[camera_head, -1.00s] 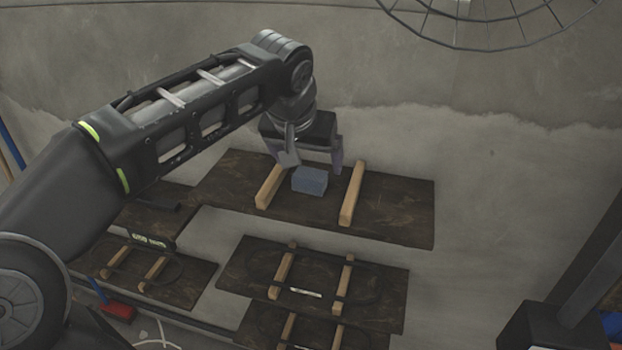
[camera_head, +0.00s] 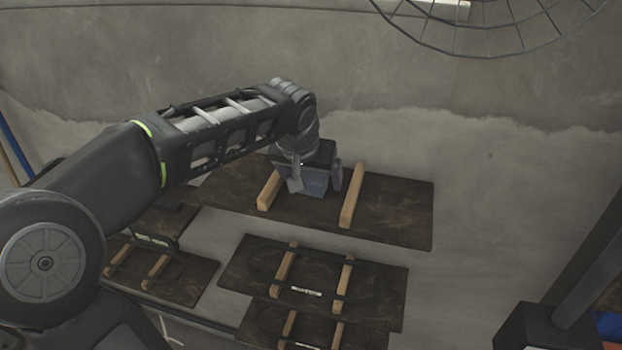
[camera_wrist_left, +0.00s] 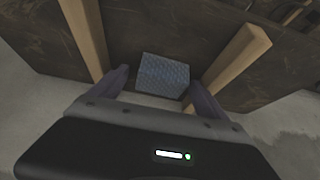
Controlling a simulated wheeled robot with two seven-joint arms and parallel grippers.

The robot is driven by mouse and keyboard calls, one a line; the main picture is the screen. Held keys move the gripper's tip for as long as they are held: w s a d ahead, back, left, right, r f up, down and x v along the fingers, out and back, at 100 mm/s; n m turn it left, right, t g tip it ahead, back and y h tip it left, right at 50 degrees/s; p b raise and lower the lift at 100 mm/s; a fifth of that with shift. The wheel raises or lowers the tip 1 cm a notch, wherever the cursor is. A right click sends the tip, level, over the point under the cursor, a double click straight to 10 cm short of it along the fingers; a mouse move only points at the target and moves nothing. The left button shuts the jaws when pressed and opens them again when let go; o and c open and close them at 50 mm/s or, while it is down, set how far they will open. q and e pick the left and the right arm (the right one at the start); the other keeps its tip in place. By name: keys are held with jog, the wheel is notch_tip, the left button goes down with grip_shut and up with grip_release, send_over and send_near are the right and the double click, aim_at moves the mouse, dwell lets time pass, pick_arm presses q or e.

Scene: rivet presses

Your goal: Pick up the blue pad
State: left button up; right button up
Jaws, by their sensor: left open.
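The blue pad (camera_head: 316,184) is a small blue-grey block on the top dark wooden shelf (camera_head: 400,214), between two light wooden strips. My left gripper (camera_head: 316,186) is open and lowered over the pad, hiding part of it in the head view. In the left wrist view the pad (camera_wrist_left: 162,76) lies just ahead of and between the two spread fingertips (camera_wrist_left: 158,80). I cannot tell whether either finger touches it. My right gripper is not in view.
Wooden strips (camera_head: 270,188) and (camera_wrist_left: 88,38) stand left of the pad, and another strip (camera_head: 352,195) stands right of it. Lower shelves (camera_head: 330,270) with similar strips hang below. A concrete wall (camera_head: 480,170) is behind. A wire fan-like guard (camera_head: 480,40) is at top right.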

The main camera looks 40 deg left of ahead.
pick_arm(q)
jog(key=shift+c, duration=0.3)
jog(key=c, duration=1.4)
